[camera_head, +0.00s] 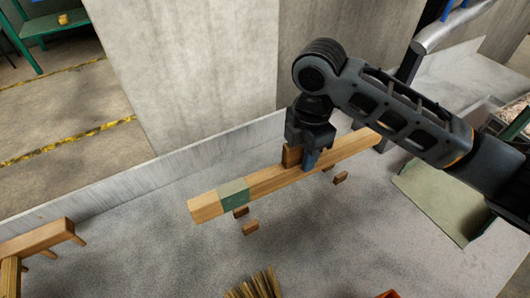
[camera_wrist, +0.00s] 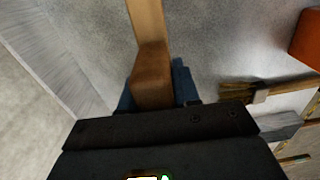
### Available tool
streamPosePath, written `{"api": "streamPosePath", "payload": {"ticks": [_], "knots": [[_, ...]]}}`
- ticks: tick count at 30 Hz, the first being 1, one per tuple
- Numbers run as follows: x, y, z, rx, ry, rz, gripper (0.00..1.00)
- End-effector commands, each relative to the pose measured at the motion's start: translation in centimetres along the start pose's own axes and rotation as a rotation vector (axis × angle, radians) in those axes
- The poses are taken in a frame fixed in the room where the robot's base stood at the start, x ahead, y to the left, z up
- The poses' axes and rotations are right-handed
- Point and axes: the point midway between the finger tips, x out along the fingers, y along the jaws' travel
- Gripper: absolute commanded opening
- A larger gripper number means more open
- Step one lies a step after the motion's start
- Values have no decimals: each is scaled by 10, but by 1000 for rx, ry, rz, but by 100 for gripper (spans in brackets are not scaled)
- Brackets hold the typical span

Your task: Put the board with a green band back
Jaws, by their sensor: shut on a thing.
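The long wooden board (camera_head: 208,206) with a green band (camera_head: 233,194) near its left end lies slantwise across the head view, over the grey speckled surface. A raised wooden block (camera_head: 291,156) stands on its upper side, like a handle. My gripper (camera_head: 303,158) comes down from above and is shut on this block. One blue finger shows on its right side. In the wrist view the block (camera_wrist: 152,78) sits between the blue fingers (camera_wrist: 155,90), and the board (camera_wrist: 146,20) runs upward from it. The green band is out of that view.
A wooden rack (camera_head: 35,239) stands at left. A low wall (camera_head: 150,160) runs behind.

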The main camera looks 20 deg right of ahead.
Motion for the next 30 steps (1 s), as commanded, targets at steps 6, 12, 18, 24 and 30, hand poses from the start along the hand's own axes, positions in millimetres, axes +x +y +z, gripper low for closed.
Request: {"api": "streamPosePath", "payload": {"ticks": [6,12,18,24,30], "knots": [[3,-4,2,-55,0,2,0],[14,-4,2,-53,0,3,0],[31,-4,2,-51,0,3,0],[48,-4,2,-51,0,2,0],[65,-4,2,-50,0,2,0]]}}
